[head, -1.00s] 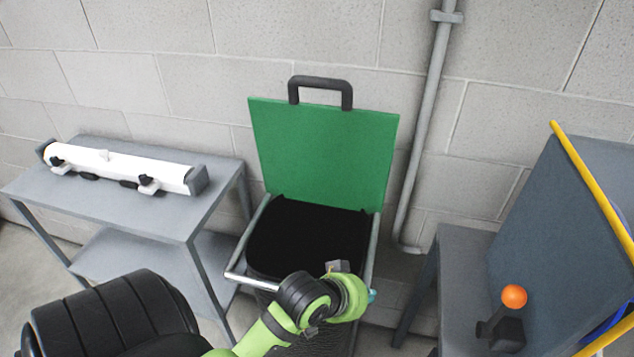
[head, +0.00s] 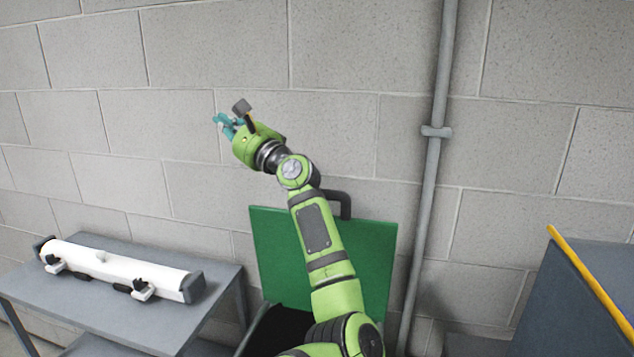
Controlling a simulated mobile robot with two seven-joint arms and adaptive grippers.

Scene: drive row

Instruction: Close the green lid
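The green lid (head: 375,260) stands open, raised nearly upright in front of the block wall. Its dark handle (head: 345,203) is on the top edge and is partly hidden by my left arm. The black bin (head: 280,330) below is open and dark inside; only its upper part shows. My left gripper (head: 222,122), with teal fingers, is up to the left of the lid and above it, apart from it, in front of the wall. It is too small to tell whether the fingers are open. My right gripper is not in view.
A grey table (head: 110,308) at left bears a white tube (head: 115,268) with dark end caps. A vertical pipe (head: 436,170) runs up the wall right of the lid. A dark panel with a yellow edge (head: 590,280) stands at right.

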